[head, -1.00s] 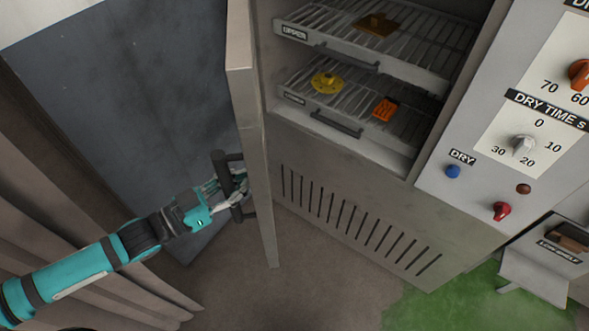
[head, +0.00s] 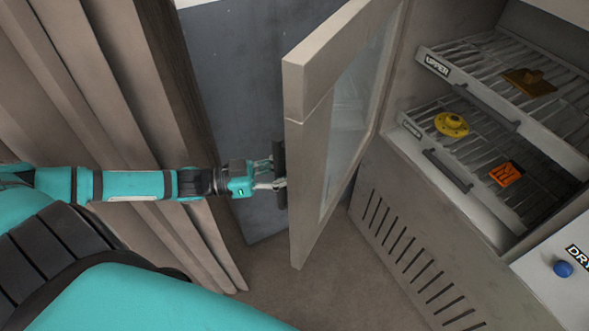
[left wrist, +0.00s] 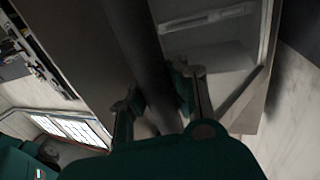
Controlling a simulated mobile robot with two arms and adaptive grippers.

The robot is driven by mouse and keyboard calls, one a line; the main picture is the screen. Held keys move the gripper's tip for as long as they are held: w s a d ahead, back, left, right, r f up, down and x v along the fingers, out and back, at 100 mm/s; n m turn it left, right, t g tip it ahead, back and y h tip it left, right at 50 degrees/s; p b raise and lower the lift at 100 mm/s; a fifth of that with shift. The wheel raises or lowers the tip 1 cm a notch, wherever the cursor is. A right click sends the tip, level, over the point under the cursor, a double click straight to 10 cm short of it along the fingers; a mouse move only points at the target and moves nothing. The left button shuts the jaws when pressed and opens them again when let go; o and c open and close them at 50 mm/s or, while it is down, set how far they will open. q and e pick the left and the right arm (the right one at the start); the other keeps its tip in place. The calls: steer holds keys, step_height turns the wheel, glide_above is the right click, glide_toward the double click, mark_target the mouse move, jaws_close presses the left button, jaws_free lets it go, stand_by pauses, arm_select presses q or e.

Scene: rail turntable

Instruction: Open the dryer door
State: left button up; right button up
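The dryer door (head: 304,190) is a grey frame with a glass pane and stands swung open to the left of the cabinet (head: 385,205). Its dark bar handle (head: 279,158) is on the outer face. My left gripper (head: 277,184) is at this handle. In the left wrist view the dark handle bar (left wrist: 152,50) runs between the two fingers (left wrist: 158,98), which look closed around it. My right gripper is not in view.
Inside the cabinet are two wire trays, the upper (head: 470,85) with a brown part (head: 529,82), the lower (head: 450,180) with a yellow part (head: 452,124) and an orange part (head: 506,174). A curtain-like ribbed wall (head: 110,80) stands at left.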

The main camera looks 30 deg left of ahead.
arm_select(q)
steer(key=o, duration=0.4)
steer(key=shift+s+f, duration=0.15)
steer(key=shift+s, duration=0.65)
steer(key=o, duration=0.5)
steer(key=shift+s, duration=0.2)
steer(key=shift+a, duration=0.1)
steer(key=shift+w, duration=0.25)
steer(key=shift+r, duration=0.2)
steer(key=w+d, duration=0.2)
steer(key=d, duration=0.8)
steer(key=w+d+b, duration=0.1)
steer(key=w+d, duration=0.1)
steer(key=d, duration=0.9)
steer(key=w+d, duration=0.3)
steer(key=d, duration=0.8)
steer(key=shift+d, duration=0.1)
steer(key=shift+c, duration=0.2)
